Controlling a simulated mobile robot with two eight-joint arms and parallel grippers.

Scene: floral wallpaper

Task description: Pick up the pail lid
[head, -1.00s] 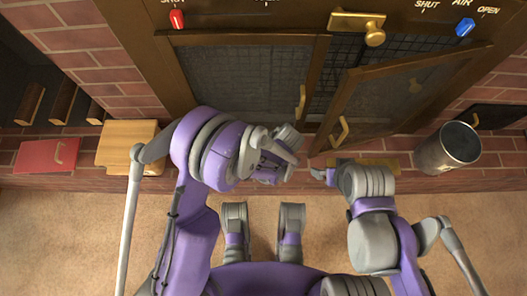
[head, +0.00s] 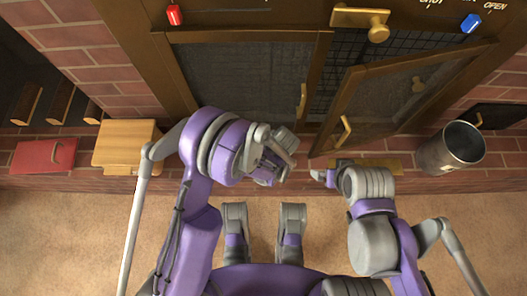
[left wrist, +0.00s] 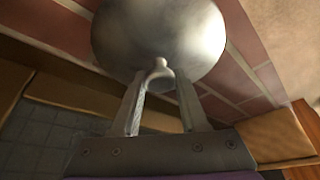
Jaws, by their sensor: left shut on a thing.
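The pail lid (left wrist: 165,35) is a round grey metal disc with a small loop handle (left wrist: 158,72), seen close up in the left wrist view. My left gripper (left wrist: 160,85) has its two fingers on either side of the handle and is shut on it. In the head view my left gripper (head: 280,155) is in front of the stove doors, and I cannot make out the lid there. The metal pail (head: 450,150) stands at the right with its top open. My right gripper (head: 320,175) is near the middle, in front of a wooden piece; its finger gap is unclear.
The stove's right mesh door (head: 400,95) stands open; the left door (head: 245,80) looks shut. A wooden box (head: 125,145) and a red object with a handle (head: 45,156) are at the left on the brick ledge. The carpet (head: 60,240) in front is clear.

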